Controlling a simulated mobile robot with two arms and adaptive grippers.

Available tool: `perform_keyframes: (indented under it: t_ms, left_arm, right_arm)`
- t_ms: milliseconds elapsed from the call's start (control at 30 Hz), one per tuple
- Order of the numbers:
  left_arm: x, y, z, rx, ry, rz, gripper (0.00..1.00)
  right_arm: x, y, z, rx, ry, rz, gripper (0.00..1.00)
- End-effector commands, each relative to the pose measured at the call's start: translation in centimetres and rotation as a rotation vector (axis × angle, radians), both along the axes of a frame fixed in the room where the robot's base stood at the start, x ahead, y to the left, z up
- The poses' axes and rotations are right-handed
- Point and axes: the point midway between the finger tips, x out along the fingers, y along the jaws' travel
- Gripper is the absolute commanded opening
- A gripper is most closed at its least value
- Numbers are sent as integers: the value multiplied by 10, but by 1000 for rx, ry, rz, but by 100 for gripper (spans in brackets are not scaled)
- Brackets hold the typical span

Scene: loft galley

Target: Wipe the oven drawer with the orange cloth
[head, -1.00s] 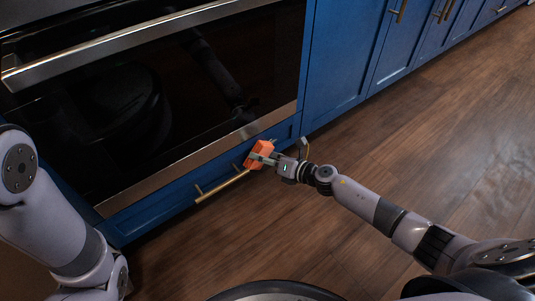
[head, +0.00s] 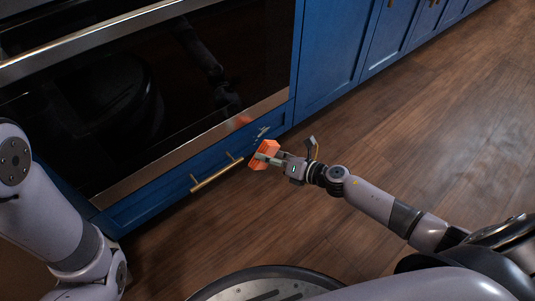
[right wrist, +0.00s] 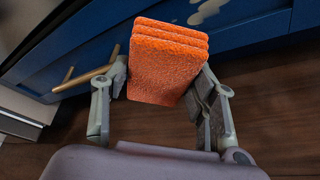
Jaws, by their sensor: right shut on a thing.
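The orange cloth (head: 264,153) is a thick folded block. My right gripper (head: 268,157) is shut on it and holds it just in front of the oven drawer (head: 140,204), near its right end. In the right wrist view the cloth (right wrist: 168,66) sits between the two fingers, with its layered edge towards the drawer. The drawer is a low blue front under the oven with a brass bar handle (head: 217,174). Pale marks (head: 262,132) show on its right part, and also in the right wrist view (right wrist: 207,10). A gap seems to separate cloth and drawer. My left gripper is out of view.
The dark glass oven (head: 150,95) with its steel handle (head: 110,37) is above the drawer. Blue cabinets (head: 335,55) run on to the right. The wooden floor (head: 430,130) is clear on the right.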

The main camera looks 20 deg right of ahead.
Motion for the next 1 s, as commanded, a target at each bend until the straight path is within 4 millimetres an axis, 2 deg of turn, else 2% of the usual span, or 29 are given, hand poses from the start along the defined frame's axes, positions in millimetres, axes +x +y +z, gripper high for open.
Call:
perform_keyframes:
  t_ms: [200, 533, 867, 1000]
  left_arm:
    - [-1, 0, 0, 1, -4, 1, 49]
    - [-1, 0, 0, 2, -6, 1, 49]
    - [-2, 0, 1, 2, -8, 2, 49]
    - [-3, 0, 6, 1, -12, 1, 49]
  right_arm:
    - [-2, -1, 0, 0, 0, 0, 31]
    - [-26, -9, 0, 1, 1, 0, 31]
    - [-28, -10, 1, 0, 0, 0, 31]
    - [-25, -8, 13, -3, -4, -9, 31]
